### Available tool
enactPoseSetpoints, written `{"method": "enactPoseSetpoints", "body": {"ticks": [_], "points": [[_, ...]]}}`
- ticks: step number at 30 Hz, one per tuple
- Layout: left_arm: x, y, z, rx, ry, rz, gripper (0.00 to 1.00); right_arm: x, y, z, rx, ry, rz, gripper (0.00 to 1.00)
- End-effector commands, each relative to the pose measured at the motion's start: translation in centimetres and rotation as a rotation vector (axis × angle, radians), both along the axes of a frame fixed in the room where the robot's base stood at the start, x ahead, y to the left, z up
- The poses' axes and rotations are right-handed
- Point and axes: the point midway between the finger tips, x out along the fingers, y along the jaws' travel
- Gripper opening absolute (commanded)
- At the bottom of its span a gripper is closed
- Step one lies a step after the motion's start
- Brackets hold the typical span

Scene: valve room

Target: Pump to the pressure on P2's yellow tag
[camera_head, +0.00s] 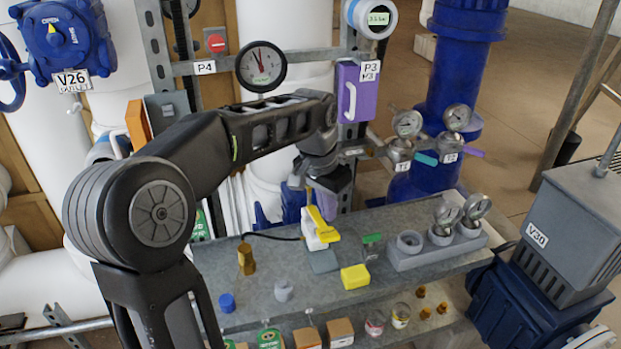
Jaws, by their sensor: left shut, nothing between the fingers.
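No label reading P2 and no tag that I can tie to it shows. A small white device with yellow parts (310,238) stands on the grey bench (225,270); I cannot tell if it is the pump. My left gripper (325,197) points down right at it, shut and empty; whether it touches the yellow part is unclear. A round dial gauge (261,66) hangs beside the P4 label (204,67). A round digital gauge (376,18) hangs at the top above the P3 label (370,67); its reading is too small to trust. My right gripper is out of view.
A yellow block (355,276), a brass fitting (246,259) and a grey holder (435,250) with two gauges stand on the bench. Two more gauges (407,123) (457,117) stand behind. Blue valve V30 (562,240) is right.

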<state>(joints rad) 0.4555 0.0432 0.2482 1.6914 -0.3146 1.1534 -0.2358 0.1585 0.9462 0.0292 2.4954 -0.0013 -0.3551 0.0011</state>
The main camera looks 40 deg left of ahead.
Motion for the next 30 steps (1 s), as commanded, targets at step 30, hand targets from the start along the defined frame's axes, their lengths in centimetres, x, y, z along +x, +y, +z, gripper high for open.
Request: {"method": "enactPoseSetpoints", "body": {"ticks": [30], "points": [[0.0, 0.0, 4.9, 0.0, -0.001, 0.0, 0.0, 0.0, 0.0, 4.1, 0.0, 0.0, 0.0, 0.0]]}}
